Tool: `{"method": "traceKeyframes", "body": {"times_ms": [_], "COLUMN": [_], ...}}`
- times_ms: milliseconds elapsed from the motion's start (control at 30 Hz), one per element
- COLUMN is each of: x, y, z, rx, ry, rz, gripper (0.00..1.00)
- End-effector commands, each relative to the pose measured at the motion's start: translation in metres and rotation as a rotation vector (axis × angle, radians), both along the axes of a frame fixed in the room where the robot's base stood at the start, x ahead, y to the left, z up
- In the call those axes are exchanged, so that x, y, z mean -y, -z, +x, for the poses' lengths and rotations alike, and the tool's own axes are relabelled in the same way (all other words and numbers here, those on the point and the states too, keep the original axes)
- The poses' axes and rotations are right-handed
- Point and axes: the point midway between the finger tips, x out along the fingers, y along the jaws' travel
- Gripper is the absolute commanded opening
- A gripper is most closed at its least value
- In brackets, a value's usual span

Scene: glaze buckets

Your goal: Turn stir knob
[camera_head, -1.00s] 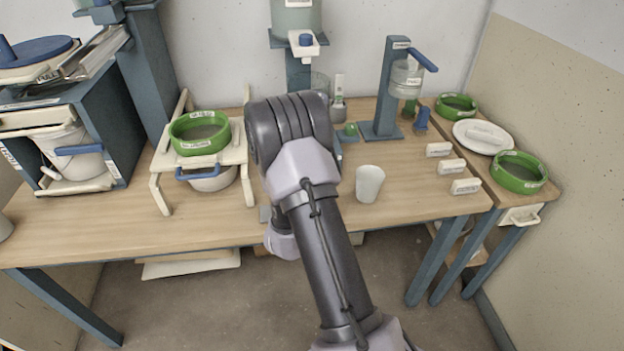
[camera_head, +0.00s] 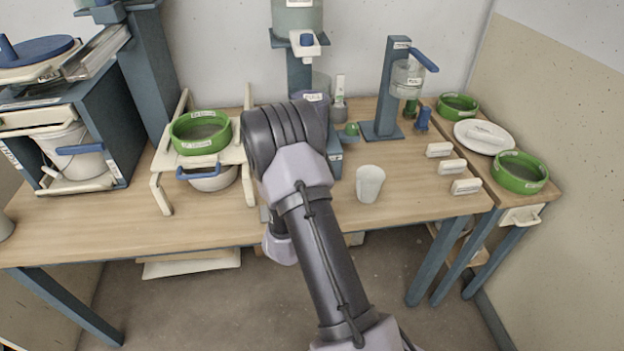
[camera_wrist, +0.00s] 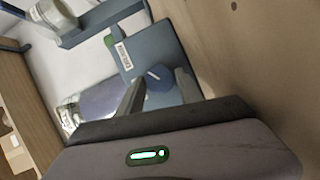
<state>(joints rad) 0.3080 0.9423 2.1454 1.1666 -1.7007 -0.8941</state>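A round blue knob (camera_wrist: 158,80) with a white mark shows in the wrist view. It sits on a blue-grey panel (camera_wrist: 160,48) that carries a white label, too small to read surely. My gripper (camera_wrist: 159,82) has its two dark fingers apart, one on each side of the knob. Whether either finger touches the knob I cannot tell. In the head view my arm hides the knob and the gripper. Part of a blue-grey box (camera_head: 335,158) with a label shows just right of my arm there.
A labelled jar (camera_wrist: 98,103) lies close to the left finger in the wrist view. A white cup (camera_head: 369,184) stands on the table right of my arm. A green-rimmed sieve (camera_head: 200,146) on a cream stand is at the left. Bare tabletop lies around the cup.

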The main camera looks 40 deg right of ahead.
Motion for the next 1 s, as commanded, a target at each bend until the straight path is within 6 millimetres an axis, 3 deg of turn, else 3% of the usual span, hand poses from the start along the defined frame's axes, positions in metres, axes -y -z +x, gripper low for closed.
{"method": "traceKeyframes", "body": {"times_ms": [67, 467, 1000], "x": [0.0, -0.007, -0.121], "y": [0.0, -0.001, -0.018], "z": [0.0, -0.005, -0.085], "rx": [0.0, -0.001, -0.004], "ry": [0.001, 0.001, -0.005], "rz": [0.0, 0.003, 0.0], "gripper": [0.59, 0.59, 0.59]}}
